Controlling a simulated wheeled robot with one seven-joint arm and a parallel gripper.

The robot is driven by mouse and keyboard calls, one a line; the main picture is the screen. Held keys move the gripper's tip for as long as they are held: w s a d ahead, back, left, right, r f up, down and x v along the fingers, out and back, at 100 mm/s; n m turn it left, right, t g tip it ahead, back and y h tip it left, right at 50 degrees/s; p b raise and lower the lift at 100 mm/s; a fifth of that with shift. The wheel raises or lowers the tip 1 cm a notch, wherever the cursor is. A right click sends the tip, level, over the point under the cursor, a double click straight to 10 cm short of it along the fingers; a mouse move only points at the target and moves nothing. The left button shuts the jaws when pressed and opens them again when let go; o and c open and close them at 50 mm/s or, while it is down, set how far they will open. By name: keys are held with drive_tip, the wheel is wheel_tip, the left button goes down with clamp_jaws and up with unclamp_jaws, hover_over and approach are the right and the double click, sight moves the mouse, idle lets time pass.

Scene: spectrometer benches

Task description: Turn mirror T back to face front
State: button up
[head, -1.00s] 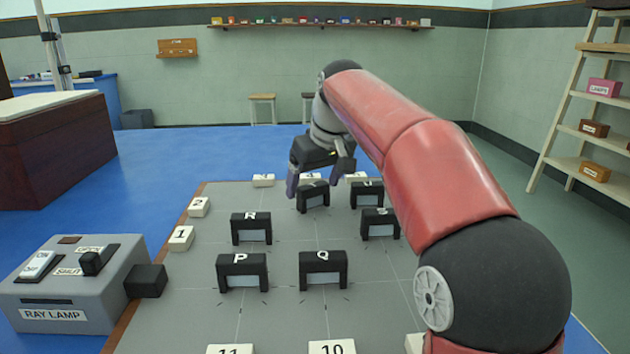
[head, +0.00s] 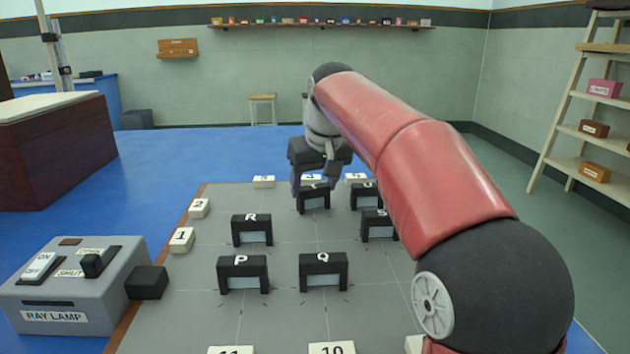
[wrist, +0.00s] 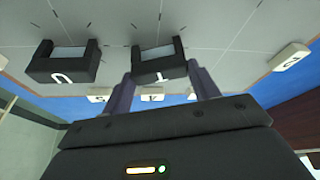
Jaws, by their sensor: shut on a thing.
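Mirror T (head: 314,201) is a small black frame with a pale panel, standing at the far middle of the grey board. Its top is partly hidden by my gripper in the head view. In the wrist view mirror T (wrist: 158,66) shows its letter upside down and sits slightly angled compared with mirror U (wrist: 62,68). My gripper (head: 312,182) reaches down over mirror T from behind. In the wrist view my gripper's purple fingers (wrist: 164,86) are on either side of the frame, shut on it.
Mirror U (head: 364,196) stands close to the right, with mirror S (head: 379,226) nearer. Mirrors R (head: 252,230), P (head: 243,273) and Q (head: 323,271) stand in front. Numbered white blocks line the board's edge. The ray lamp (head: 75,285) is at left.

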drive_tip(key=shift+a+m+h, duration=0.1)
drive_tip(key=shift+m+h, duration=0.6)
drive_tip(key=shift+m, duration=1.1)
drive_tip(key=o, duration=1)
drive_tip(key=shift+r, duration=0.15)
drive_tip(key=v, duration=0.7)
drive_tip(key=shift+s+r, duration=0.25)
